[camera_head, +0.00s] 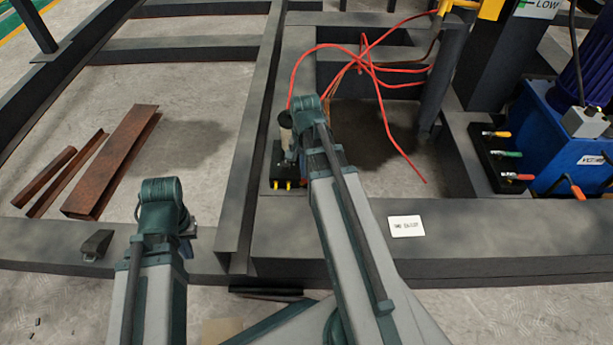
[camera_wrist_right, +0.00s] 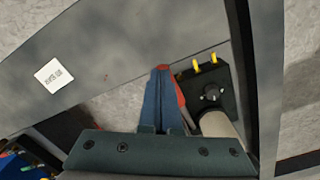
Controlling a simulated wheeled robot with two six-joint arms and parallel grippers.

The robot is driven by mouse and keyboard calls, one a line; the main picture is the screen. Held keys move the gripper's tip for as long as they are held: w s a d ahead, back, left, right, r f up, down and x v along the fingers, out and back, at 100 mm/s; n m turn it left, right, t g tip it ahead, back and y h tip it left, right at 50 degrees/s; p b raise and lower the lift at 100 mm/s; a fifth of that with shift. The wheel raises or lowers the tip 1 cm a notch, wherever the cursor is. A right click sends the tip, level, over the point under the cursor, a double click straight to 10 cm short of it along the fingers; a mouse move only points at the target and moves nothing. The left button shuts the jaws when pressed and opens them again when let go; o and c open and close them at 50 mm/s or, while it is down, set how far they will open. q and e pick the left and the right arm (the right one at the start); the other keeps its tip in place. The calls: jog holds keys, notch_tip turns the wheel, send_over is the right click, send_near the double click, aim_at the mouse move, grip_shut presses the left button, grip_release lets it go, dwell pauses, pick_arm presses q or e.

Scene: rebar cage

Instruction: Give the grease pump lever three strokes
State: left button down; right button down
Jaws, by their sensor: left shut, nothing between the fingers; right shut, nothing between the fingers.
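The grease pump (camera_head: 278,168) is a small black block with yellow fittings and a pale cylinder with a dark cap. It sits on the dark frame beam, left of my right wrist. In the right wrist view the pump block (camera_wrist_right: 205,84) is just right of my right gripper (camera_wrist_right: 162,72), whose blue fingers are shut. A red strip (camera_wrist_right: 180,98) runs along their right side; I cannot tell whether it is the lever. The lever is not clear in the head view. My left gripper (camera_head: 187,228) is shut near the front beam, mostly hidden by its wrist.
Red hoses (camera_head: 372,75) tangle over the opening behind the pump. A white label (camera_head: 406,226) lies on the front beam. A blue unit (camera_head: 562,140) with coloured levers stands at right. Rusty steel pieces (camera_head: 113,160) lie on the floor at left.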

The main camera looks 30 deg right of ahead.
jog(key=shift+f, duration=0.1)
jog(key=shift+s+a+f+b, duration=0.1)
jog(key=shift+s+f+b, duration=0.1)
jog(key=shift+f+b, duration=0.4)
jog(key=shift+w+r, duration=0.1)
jog(key=shift+r, duration=0.05)
jog(key=w+d+r+p, duration=0.3)
jog(key=w+r+p, duration=0.2)
jog(key=r+p, duration=0.5)
jog(key=shift+w+d+r, duration=0.2)
jog(key=shift+w+d, duration=0.1)
jog(key=shift+w, duration=0.05)
dwell(0.5)
dwell(0.4)
